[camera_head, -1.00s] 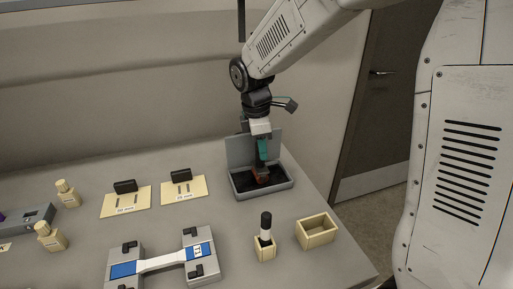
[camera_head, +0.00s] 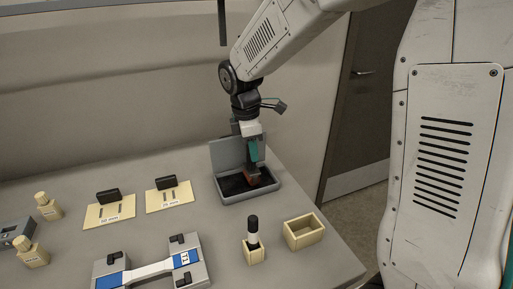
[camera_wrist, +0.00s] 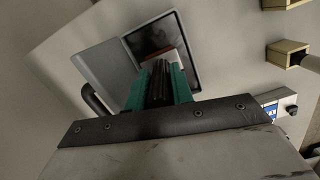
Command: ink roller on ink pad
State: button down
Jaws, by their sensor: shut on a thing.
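The ink pad is a grey case (camera_head: 222,200) with its lid standing open at the back and a dark inked surface (camera_head: 234,184) inside. It also shows in the wrist view (camera_wrist: 153,38). My gripper (camera_head: 253,160) points down over the right part of the pad. Its teal fingers (camera_wrist: 160,84) are shut on the dark handle of the ink roller. The roller's reddish-brown head (camera_head: 251,179) is down at the pad, inside the case walls. The fingers and handle partly hide it in the wrist view, and whether it presses on the surface is hard to tell.
An open wooden box (camera_head: 304,232) and a small holder with a black-capped piece (camera_head: 253,240) stand in front of the pad.

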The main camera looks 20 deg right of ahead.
jog(key=shift+a, duration=2.75)
jog(key=shift+d, duration=0.15)
jog(key=d, duration=0.6)
jog(key=shift+d, duration=0.4)
jog(key=shift+r, duration=0.1)
notch_tip(320, 180, up, 7)
jog(key=shift+a, duration=0.1)
